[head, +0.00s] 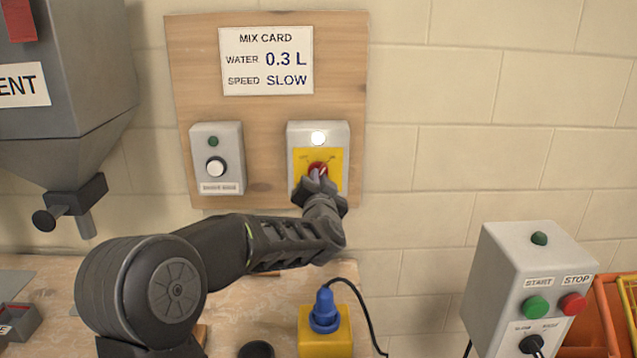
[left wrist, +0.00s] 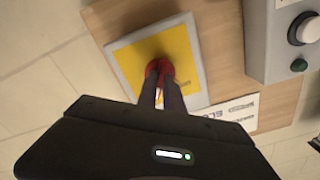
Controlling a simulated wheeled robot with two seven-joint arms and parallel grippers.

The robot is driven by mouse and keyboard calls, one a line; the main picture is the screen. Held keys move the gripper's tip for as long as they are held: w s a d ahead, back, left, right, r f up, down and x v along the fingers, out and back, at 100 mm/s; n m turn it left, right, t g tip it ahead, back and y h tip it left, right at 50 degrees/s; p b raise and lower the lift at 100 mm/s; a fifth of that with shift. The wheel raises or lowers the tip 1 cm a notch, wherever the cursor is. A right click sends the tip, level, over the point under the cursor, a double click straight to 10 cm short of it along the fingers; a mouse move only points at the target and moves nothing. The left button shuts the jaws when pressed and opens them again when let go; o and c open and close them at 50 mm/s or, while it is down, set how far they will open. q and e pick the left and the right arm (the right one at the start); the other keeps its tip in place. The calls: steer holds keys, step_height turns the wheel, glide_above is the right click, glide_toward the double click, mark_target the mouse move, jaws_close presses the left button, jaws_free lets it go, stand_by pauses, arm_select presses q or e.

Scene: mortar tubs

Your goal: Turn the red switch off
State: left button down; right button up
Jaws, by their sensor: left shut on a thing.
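The red switch (head: 317,168) is a rotary knob on a yellow plate (head: 335,157) in a grey box on the wooden board. The lamp (head: 318,138) above it is lit white. My left gripper (head: 316,178) is shut on the red switch and covers part of it. In the left wrist view the red knob (left wrist: 160,70) sits between my left gripper's fingertips (left wrist: 161,82). The knob's exact angle is hard to tell. My right gripper is not in view.
A second grey box with a white knob (head: 216,167) and dark green lamp is left of it. A mix card (head: 266,60) hangs above. A blue plug (head: 324,308), a control box (head: 526,290) and a hopper (head: 65,70) stand nearby.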

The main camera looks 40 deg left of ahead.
arm_select(q)
steer(key=shift+n+b, duration=3.75)
steer(key=shift+n, duration=4.05)
steer(key=c, duration=1.5)
jaws_free()
steer(key=v, duration=0.7)
steer(key=shift+s+d, duration=0.25)
steer(key=shift+s, duration=0.05)
